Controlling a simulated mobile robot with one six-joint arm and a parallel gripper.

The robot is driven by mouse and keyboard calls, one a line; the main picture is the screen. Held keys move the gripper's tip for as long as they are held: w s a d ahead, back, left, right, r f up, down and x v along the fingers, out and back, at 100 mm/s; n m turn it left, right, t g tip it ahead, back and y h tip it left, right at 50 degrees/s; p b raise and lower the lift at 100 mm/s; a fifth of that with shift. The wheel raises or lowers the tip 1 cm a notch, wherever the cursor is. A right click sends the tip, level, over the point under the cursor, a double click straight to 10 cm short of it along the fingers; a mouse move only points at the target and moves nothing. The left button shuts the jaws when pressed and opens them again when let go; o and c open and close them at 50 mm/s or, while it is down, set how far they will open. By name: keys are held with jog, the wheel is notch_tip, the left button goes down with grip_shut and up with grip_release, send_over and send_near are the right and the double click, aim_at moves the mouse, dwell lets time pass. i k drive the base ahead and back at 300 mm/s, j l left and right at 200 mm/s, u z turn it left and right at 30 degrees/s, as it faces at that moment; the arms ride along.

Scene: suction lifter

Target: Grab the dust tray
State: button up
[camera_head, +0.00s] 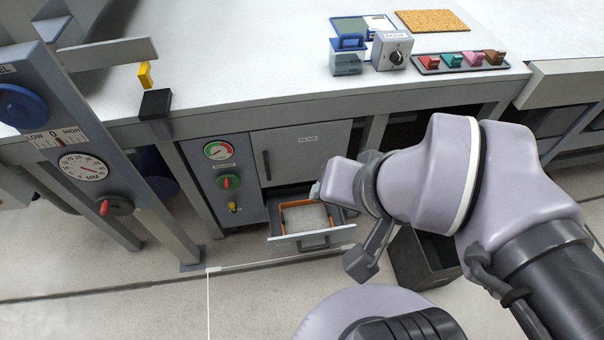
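An open grey drawer (312,243) sticks out low on the cabinet, below the door marked FILTER (308,141). It has a dark front handle. Inside lies a piece with an orange rim (283,222) and a pale grey, dusty-looking middle. No label names the dust tray, so I cannot tell if it is the drawer or the orange-rimmed piece. My gripper (340,185) shows from above, over the drawer's right rear corner in the picture. Its fingertips are not clear, and I see nothing held. My wrist hides the area right of the drawer.
A dark open bin (425,258) stands on the floor right of the drawer, partly behind my arm. A panel with a gauge (218,150) and red knob is left of the drawer. The bench edge (250,112) overhangs. Floor in front of the drawer is clear.

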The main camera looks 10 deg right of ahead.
aim_at(307, 214)
jog(key=i+u, duration=0.25)
jog(key=i, duration=0.25)
jog(key=i+l+u, duration=0.3)
jog(key=i, duration=0.2)
